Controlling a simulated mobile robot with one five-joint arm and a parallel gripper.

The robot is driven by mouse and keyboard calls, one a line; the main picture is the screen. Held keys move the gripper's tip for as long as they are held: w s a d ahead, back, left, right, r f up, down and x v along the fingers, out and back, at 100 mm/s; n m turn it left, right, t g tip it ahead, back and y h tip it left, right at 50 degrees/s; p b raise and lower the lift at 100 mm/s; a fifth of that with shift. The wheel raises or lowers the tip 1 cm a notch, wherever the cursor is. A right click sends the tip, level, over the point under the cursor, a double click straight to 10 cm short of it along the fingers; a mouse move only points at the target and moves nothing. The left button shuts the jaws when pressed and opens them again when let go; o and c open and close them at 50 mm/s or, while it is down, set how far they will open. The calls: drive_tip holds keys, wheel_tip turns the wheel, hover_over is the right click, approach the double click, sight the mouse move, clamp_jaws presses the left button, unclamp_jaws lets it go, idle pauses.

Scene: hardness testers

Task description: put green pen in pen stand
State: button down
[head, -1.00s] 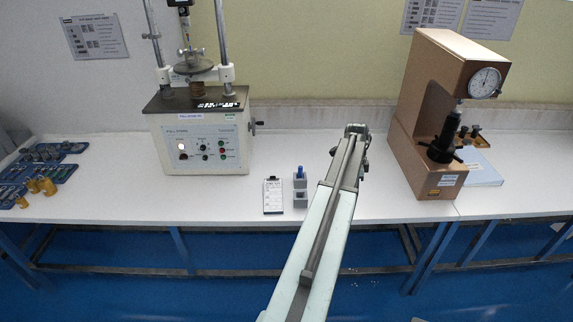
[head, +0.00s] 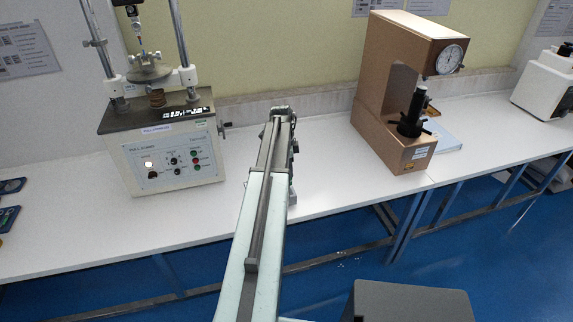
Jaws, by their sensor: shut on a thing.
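My arm reaches out over the white bench in the head view, and the end with my gripper (head: 282,114) is seen from behind. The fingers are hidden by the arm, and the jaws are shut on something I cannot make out. No green pen shows. A small grey piece (head: 292,190) peeks out at the right side of my arm, low on the bench; it may be part of a grey block holder, mostly hidden behind the arm.
A pull tester (head: 170,150) stands on the bench left of my arm. A brown hardness tester (head: 392,95) with a dial stands to the right. Bare white bench top (head: 325,165) lies between my arm and the brown tester. A white machine (head: 545,85) is at far right.

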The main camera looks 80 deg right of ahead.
drive_tip(key=shift+w+r+m+p, duration=0.2)
drive_tip(key=shift+r+m+p, duration=0.15)
drive_tip(key=shift+r+m, duration=0.5)
drive_tip(key=shift+w+a+r+m, duration=0.1)
drive_tip(key=shift+r+m, duration=0.05)
drive_tip(key=shift+m, duration=0.2)
wheel_tip(320, 180, down, 4)
drive_tip(key=b, duration=0.4)
drive_tip(key=shift+f, duration=0.25)
drive_tip(key=shift+f, duration=0.1)
drive_tip(key=shift+f+b, duration=2.4)
drive_tip(key=shift+b, duration=0.2)
drive_tip(key=c, duration=1.2)
unclamp_jaws()
drive_tip(key=shift+c, duration=0.2)
drive_tip(key=shift+r, duration=0.1)
